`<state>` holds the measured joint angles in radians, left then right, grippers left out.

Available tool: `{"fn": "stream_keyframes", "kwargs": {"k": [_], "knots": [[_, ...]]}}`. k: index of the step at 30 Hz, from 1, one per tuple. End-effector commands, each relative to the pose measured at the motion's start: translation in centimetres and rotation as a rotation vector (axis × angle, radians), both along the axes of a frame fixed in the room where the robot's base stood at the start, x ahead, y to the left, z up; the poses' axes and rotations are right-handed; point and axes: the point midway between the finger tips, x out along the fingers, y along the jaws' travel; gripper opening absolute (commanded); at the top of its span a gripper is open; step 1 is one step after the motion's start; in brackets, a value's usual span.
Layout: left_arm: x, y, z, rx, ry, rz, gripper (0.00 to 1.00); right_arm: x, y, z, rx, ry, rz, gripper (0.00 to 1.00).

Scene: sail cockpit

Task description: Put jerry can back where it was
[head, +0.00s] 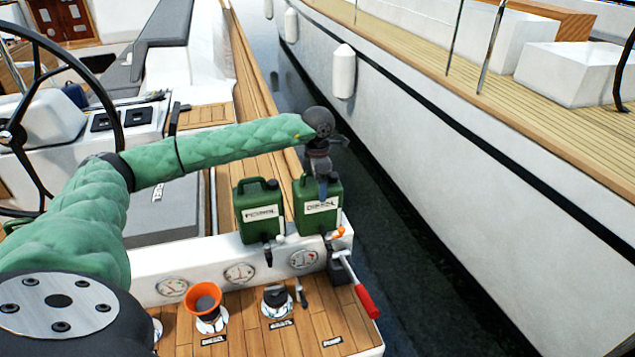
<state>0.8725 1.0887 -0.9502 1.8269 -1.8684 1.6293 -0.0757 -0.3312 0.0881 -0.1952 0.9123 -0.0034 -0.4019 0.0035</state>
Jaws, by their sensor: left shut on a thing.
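Two green jerry cans with white labels stand side by side near the boat's edge; the label lettering is too small to read surely. My left gripper (322,182) points down over the right jerry can (320,212) and is shut on it at the top, by the handle. The gripper hides part of that can's top. The can looks upright; whether its base touches the surface I cannot tell. The left jerry can (259,212) stands close beside it, handle free. My right gripper is out of view.
An orange funnel (203,298) sits in a deck filler on the teak strip in front. Nearby are a black cap (276,297), round gauges (239,272) and a red-handled lever (366,299). Dark water (395,240) lies right of the cans, then a white hull (480,190).

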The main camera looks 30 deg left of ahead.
Motion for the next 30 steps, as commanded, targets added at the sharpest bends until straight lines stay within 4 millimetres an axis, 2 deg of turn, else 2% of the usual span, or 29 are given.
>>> {"fn": "stream_keyframes", "kwargs": {"k": [11, 12, 15, 27, 30], "knots": [[0.0, 0.0, -0.2, 0.000, -0.001, 0.000, 0.09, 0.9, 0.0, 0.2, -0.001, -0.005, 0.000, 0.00], [0.0, 0.0, -0.4, 0.001, 0.002, 0.000, 0.84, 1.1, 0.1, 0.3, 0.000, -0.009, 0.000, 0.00], [0.0, 0.0, -0.4, 0.000, 0.001, 0.000, 1.00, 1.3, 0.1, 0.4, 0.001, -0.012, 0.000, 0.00], [0.0, 0.0, 0.2, 0.000, 0.000, 0.000, 1.00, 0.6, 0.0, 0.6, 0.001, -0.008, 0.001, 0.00], [0.1, 0.0, 0.5, 0.000, -0.001, 0.000, 1.00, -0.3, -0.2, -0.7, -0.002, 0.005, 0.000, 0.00]]}}
